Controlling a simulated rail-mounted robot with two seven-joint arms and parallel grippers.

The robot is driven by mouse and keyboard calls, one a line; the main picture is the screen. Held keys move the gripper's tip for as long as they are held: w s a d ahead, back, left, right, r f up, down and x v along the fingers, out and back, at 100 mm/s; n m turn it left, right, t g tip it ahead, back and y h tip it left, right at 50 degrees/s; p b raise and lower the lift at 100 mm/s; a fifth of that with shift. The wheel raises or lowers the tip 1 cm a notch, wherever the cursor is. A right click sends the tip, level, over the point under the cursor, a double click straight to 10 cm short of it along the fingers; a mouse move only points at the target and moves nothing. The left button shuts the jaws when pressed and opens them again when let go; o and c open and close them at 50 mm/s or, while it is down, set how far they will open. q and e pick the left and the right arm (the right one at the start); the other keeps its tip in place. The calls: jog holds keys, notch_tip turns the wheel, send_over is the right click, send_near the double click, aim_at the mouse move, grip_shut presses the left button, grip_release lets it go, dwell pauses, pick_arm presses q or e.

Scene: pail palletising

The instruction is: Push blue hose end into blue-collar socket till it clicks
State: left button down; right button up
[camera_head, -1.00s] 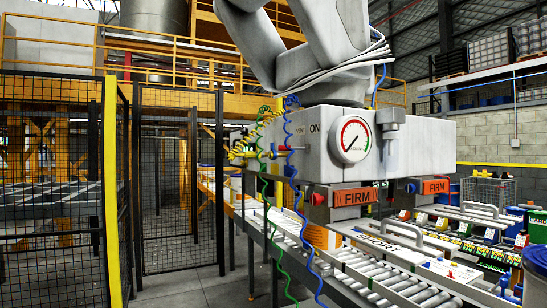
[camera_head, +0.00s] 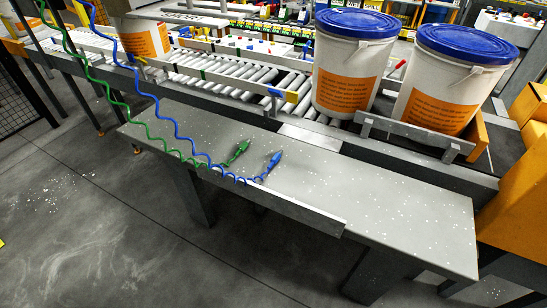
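The blue hose (camera_head: 160,112) hangs in a coil from the upper left. Its blue end (camera_head: 271,165) lies on the grey bench top (camera_head: 390,216). The green hose (camera_head: 122,103) runs beside it, and its green end (camera_head: 237,152) lies on the bench just left of the blue end. The two ends are apart, and both coils cross the bench's front edge. The blue-collar socket is not in view now. Neither of my grippers is in view.
Two white pails with blue lids, a left one (camera_head: 343,62) and a right one (camera_head: 448,82), stand behind the bench. A roller conveyor (camera_head: 215,75) runs behind it. An orange block (camera_head: 515,215) stands at the right. The bench's right half is clear, with white specks.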

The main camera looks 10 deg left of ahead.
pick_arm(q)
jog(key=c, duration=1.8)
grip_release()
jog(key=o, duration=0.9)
